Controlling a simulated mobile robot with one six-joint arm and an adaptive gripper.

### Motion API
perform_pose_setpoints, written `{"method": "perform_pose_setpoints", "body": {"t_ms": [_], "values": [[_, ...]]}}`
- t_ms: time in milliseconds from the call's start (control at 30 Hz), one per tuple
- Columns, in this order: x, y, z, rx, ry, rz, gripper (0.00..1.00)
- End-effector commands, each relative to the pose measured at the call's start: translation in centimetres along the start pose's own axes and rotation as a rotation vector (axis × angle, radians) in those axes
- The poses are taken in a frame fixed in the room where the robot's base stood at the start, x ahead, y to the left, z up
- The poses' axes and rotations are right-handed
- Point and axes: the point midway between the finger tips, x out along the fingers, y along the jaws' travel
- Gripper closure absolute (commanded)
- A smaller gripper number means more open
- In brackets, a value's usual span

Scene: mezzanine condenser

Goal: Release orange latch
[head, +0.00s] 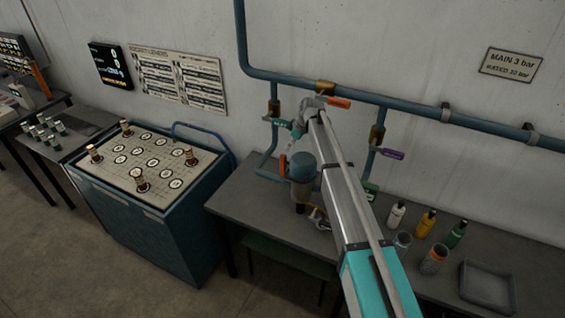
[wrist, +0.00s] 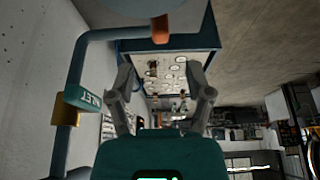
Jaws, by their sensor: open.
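The orange latch (head: 283,164) is a small upright orange piece at the left side of a blue-topped canister (head: 302,165) above the bench. What looks like the same orange piece (wrist: 160,30) shows at the top centre of the wrist view, against a pale rounded body. My gripper (wrist: 160,72) is open, its two grey fingers apart with nothing between them. The orange piece appears above and apart from the fingertips in that view.
A blue pipe (wrist: 76,75) with a teal INLET tag (wrist: 90,99) runs close beside my gripper. Orange (head: 339,102) and purple (head: 391,154) tags hang by the wall pipes. Bottles, cups and a grey tray (head: 487,287) stand on the right. A blue cart (head: 150,238) stands left.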

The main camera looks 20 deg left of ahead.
Motion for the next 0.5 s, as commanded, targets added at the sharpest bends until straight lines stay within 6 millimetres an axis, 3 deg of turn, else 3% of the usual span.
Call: {"method": "perform_pose_setpoints", "body": {"t_ms": [500], "values": [[4.7,0.0,0.1,0.001,0.0,0.0,0.34]]}}
